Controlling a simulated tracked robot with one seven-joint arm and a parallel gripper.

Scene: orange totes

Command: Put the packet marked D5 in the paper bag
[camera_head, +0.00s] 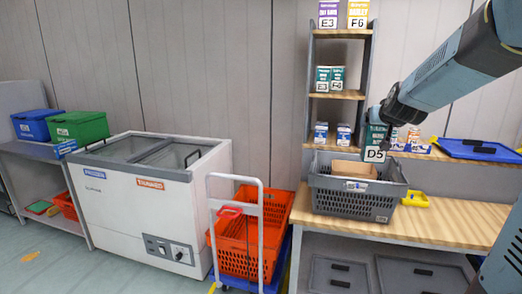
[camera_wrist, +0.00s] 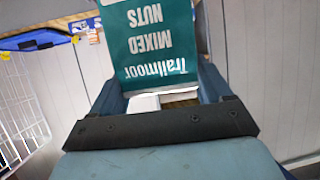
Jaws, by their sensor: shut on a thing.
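The teal packet marked D5 (camera_head: 376,140) hangs from my gripper (camera_head: 381,119), upright, above the back of the grey crate. In the wrist view the packet (camera_wrist: 155,45) fills the space between the two fingers and reads "Trailmoor Mixed Nuts" upside down. My gripper (camera_wrist: 160,88) is shut on it. A brown paper-like thing (camera_head: 354,168) shows inside the grey crate (camera_head: 352,199), just below and left of the packet. I cannot tell whether it is the paper bag; its opening is not clear.
The crate stands on a wooden bench (camera_head: 450,217). Behind it a shelf rack (camera_head: 337,95) holds several packets. A yellow item (camera_head: 415,199) lies right of the crate, and a blue lid (camera_head: 478,149) lies on the right. Orange totes (camera_head: 246,250) on a trolley and a white freezer (camera_head: 150,200) stand left.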

